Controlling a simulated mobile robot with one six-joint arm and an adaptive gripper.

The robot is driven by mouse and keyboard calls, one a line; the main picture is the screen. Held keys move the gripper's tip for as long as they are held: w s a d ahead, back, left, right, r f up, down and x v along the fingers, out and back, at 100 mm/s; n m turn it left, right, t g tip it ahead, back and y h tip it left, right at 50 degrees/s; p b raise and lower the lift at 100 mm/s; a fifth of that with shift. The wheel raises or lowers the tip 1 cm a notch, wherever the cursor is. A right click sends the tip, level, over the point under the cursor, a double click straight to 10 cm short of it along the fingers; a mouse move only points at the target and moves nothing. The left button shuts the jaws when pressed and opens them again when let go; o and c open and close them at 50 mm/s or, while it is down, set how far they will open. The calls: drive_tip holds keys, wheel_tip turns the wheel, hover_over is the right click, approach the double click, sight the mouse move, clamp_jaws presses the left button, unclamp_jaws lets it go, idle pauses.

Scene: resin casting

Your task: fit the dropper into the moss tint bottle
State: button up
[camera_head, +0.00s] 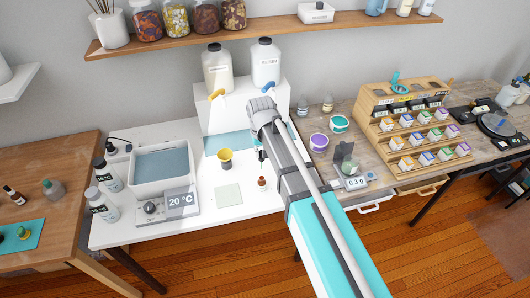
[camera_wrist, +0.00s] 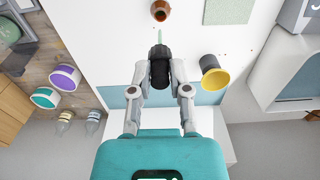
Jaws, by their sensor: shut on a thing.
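My gripper (camera_wrist: 161,72) is shut on the black bulb of the dropper (camera_wrist: 160,52), whose pale glass tube points toward the small amber bottle (camera_wrist: 161,11). In the head view the dropper (camera_head: 261,156) hangs roughly upright above the open amber bottle (camera_head: 262,184), which stands on the white table. The tube's tip looks close to the bottle's mouth, with a gap between them in the head view. The bottle's label is too small to read, so I cannot confirm it is moss tint. My arm hides most of the gripper in the head view.
A water bath (camera_head: 160,170) stands farther left. Purple (camera_head: 319,142) and teal (camera_head: 339,123) tubs stand to the right. Two large jugs (camera_head: 217,70) (camera_head: 265,65) stand behind on a white block.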

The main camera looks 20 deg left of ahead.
drive_tip(key=shift+s+f+b, duration=0.15)
drive_tip(key=shift+f+b, duration=1.8)
idle(0.5)
drive_tip(key=shift+f, duration=0.1)
drive_tip(key=shift+f+b, duration=0.75)
drive_tip(key=shift+b, duration=0.1)
drive_tip(key=shift+f+b, duration=1.5)
